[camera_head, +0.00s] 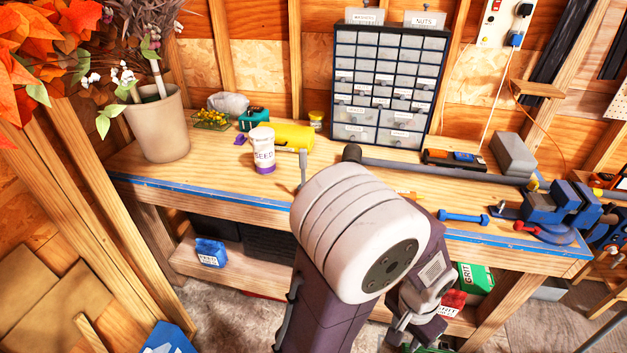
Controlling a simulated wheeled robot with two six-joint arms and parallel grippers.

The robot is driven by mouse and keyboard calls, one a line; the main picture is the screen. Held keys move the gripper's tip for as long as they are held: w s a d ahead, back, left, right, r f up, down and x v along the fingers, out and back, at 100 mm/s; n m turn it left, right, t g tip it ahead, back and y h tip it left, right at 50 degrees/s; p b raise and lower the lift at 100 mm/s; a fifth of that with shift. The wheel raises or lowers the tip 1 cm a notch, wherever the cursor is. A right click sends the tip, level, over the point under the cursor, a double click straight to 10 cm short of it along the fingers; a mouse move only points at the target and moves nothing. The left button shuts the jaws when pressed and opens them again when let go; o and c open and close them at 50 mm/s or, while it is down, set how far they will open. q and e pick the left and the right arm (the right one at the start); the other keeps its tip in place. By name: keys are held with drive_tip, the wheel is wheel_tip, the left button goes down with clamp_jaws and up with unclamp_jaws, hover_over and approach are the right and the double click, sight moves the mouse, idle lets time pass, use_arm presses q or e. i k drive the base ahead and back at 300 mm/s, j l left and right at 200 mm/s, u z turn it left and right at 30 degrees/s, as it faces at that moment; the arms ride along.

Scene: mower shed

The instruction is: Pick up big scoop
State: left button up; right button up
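I cannot make out a big scoop in the head view; my arm hides part of the workbench and of the space under it. My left arm fills the lower middle, with its large white joint in front of the bench. My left gripper (412,325) points down below the bench front, beside a red bag (452,303) and a green bag (474,278), both marked GRIT. Its fingers are small and partly hidden, so their opening is unclear. My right gripper is not in view.
The wooden workbench (215,176) has a blue front edge. On it stand a plant pot (158,125), a white SEED tub (263,150), a drawer cabinet (385,85), a blue dumbbell-shaped object (463,217) and a blue vise (566,205). A blue box (210,252) sits on the lower shelf.

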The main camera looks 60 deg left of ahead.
sight(303, 152)
drive_tip(key=u, duration=0.95)
